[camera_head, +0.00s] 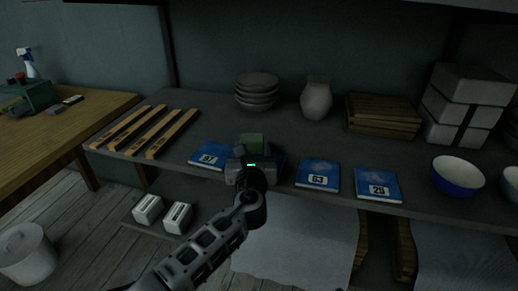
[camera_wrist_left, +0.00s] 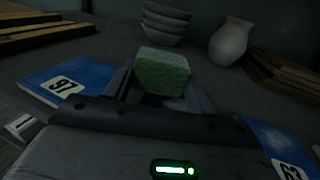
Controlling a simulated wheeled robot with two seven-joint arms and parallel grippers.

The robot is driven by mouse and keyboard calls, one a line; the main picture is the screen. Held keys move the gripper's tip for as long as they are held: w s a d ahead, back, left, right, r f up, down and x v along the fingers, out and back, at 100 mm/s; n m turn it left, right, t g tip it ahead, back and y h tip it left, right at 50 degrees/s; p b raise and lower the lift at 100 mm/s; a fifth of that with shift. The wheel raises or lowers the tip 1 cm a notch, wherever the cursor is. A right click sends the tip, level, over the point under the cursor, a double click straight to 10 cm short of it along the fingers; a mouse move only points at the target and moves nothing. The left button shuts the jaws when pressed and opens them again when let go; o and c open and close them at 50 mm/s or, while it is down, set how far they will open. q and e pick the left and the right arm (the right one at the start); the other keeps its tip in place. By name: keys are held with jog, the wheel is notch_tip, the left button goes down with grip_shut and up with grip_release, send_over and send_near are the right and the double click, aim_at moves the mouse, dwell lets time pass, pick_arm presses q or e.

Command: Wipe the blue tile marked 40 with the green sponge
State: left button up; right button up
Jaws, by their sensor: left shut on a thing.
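My left gripper (camera_head: 251,160) is shut on the green sponge (camera_head: 253,141), above the front part of the grey shelf. In the left wrist view the sponge (camera_wrist_left: 162,70) sits between the fingers, with its green face toward the camera. Blue tiles lie in a row: 97 (camera_head: 205,151) to the left of the gripper, 63 (camera_head: 318,168) and 29 (camera_head: 377,179) to its right. Part of another blue tile (camera_head: 279,161) shows beside the gripper; its number is hidden, and no 40 can be read. Whether the sponge touches that tile I cannot tell. My right gripper is not in view.
Stacked bowls (camera_head: 256,88), a vase (camera_head: 316,99), wooden boards (camera_head: 383,115) and white blocks (camera_head: 463,103) stand behind. Wooden slats (camera_head: 146,131) lie left. A blue bowl (camera_head: 457,177) stands right. Bare shelf lies behind the tiles.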

pick_arm(q)
jog(key=shift+a+f, duration=0.15)
jog(key=shift+f, duration=0.05)
notch_tip(320, 180, up, 5)
jog(key=p, duration=0.4)
jog(key=shift+p, duration=0.4)
jog(key=shift+r+p, duration=0.6)
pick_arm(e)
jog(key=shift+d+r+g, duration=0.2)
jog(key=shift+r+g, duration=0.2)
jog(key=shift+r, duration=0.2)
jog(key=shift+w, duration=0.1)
pick_arm(q)
notch_tip(320, 180, up, 3)
jog(key=p, duration=0.3)
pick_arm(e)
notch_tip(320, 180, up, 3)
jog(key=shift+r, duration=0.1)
